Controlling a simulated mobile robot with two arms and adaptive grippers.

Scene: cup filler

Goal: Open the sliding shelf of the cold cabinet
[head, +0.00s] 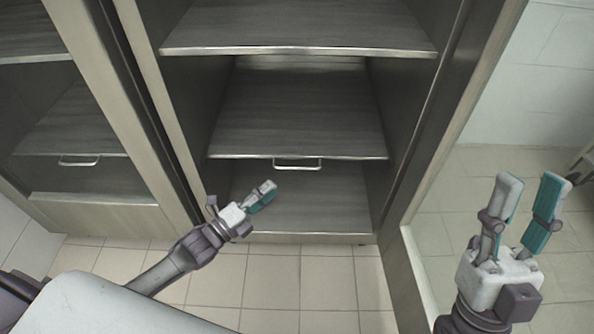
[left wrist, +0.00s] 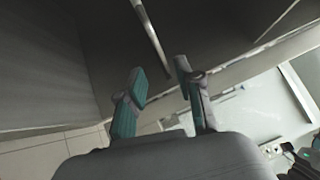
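The cold cabinet (head: 400,110) stands open in front of me with several shelves. The sliding shelf (head: 300,120) at mid height has a metal handle (head: 298,168) on its front edge. My left gripper (head: 268,190) appears just below and left of this handle in the head view. In the left wrist view, my left gripper (left wrist: 161,75) has its fingers apart with nothing between them. A metal bar, apparently the handle (left wrist: 149,30), lies ahead of the fingertips. My right gripper (head: 532,182) is open and empty at the right, away from the cabinet.
A second bay at the left has a shelf with its own handle (head: 79,161). An upper shelf (head: 300,50) sits above the sliding shelf. The tiled floor (head: 300,285) in front is clear. A cabinet side panel (head: 415,275) stands between the bay and my right gripper.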

